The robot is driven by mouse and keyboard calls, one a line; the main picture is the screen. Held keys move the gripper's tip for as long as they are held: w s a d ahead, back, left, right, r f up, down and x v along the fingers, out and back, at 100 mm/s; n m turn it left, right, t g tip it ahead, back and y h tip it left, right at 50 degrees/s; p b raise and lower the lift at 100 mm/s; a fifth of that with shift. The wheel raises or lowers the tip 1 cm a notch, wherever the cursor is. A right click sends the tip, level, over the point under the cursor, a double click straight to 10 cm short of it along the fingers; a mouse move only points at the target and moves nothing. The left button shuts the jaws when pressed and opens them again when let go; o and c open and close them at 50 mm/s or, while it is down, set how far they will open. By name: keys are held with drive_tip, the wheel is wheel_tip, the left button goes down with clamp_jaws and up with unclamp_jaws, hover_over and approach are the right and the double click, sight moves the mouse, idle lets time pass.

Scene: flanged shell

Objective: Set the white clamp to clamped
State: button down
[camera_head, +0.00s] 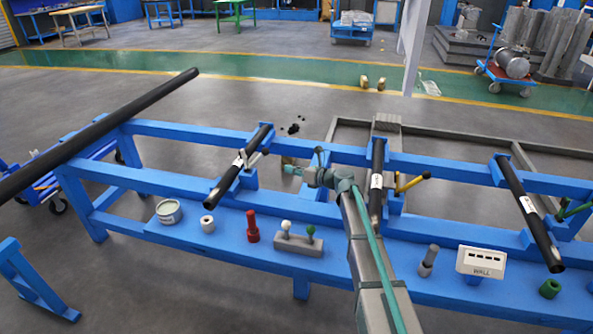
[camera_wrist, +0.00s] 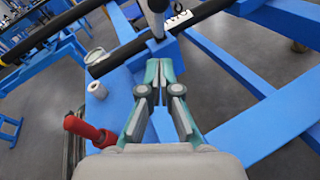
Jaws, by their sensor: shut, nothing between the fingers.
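The white clamp (camera_head: 241,159) sits on the left short black pipe (camera_head: 228,178), which lies tilted across the blue frame. In the wrist view a pale upright part, likely of the white clamp (camera_wrist: 154,18), stands on the pipe at the top centre. My gripper (camera_head: 288,169) is to the right of the clamp in the head view. In the wrist view my gripper (camera_wrist: 159,66) is shut and empty, its tips pointing at the clamp's foot. I cannot tell whether they touch it. The clamp's jaw state is too small to read.
A yellow-handled clamp (camera_head: 411,184) and a green one (camera_head: 574,211) sit by other pipes. The blue shelf (camera_head: 335,258) holds a tin (camera_head: 169,211), a red tool (camera_head: 252,227), a knobbed grey block (camera_head: 299,245) and a white box (camera_head: 481,261). A long black pipe (camera_head: 100,130) crosses at left.

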drive_tip(key=w+a+r, duration=0.1)
drive_tip(key=w+a, duration=0.4)
drive_tip(key=a, duration=0.2)
drive_tip(key=shift+w+r, duration=0.15)
drive_tip(key=shift+w, duration=0.05)
drive_tip(key=shift+d+r+p, duration=0.1)
drive_tip(key=shift+p, duration=0.35)
